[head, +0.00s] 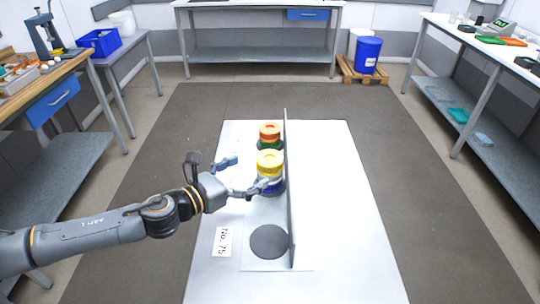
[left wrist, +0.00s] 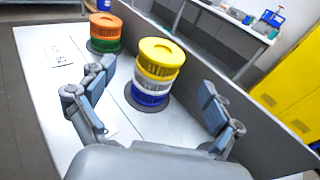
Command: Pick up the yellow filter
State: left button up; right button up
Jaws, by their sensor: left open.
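The yellow filter (head: 270,157) is the top piece of a stack, above a white filter and a blue one. In the left wrist view the yellow filter (left wrist: 161,52) is upright, with the white filter (left wrist: 153,84) and the blue filter (left wrist: 149,97) below it. My left gripper (head: 251,173) is open and empty beside the stack. In the left wrist view its spread fingers (left wrist: 156,80) stand on either side of the stack, apart from the yellow filter. My right gripper is not in view.
An orange filter (head: 269,129) sits on a green filter (head: 269,144) behind the stack. An upright grey panel (head: 287,200) stands close on the right. A dark round pad (head: 269,241) in front is empty. The white table (head: 345,230) is clear right of the panel.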

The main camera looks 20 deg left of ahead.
aim_at(260, 166)
pick_arm(q)
jog(key=shift+w+d, duration=0.3)
jog(key=shift+w, duration=0.15)
jog(key=p+x, duration=0.1)
jog(key=x, duration=0.3)
jog(key=shift+w+d+p, duration=0.1)
jog(key=shift+w+p, duration=0.05)
jog(key=shift+p, duration=0.25)
jog(key=shift+w+d+f, duration=0.15)
jog(key=shift+w+f, duration=0.05)
jog(key=shift+w, duration=0.1)
jog(key=shift+s, duration=0.1)
jog(key=shift+c, duration=0.2)
jog(key=c, duration=1)
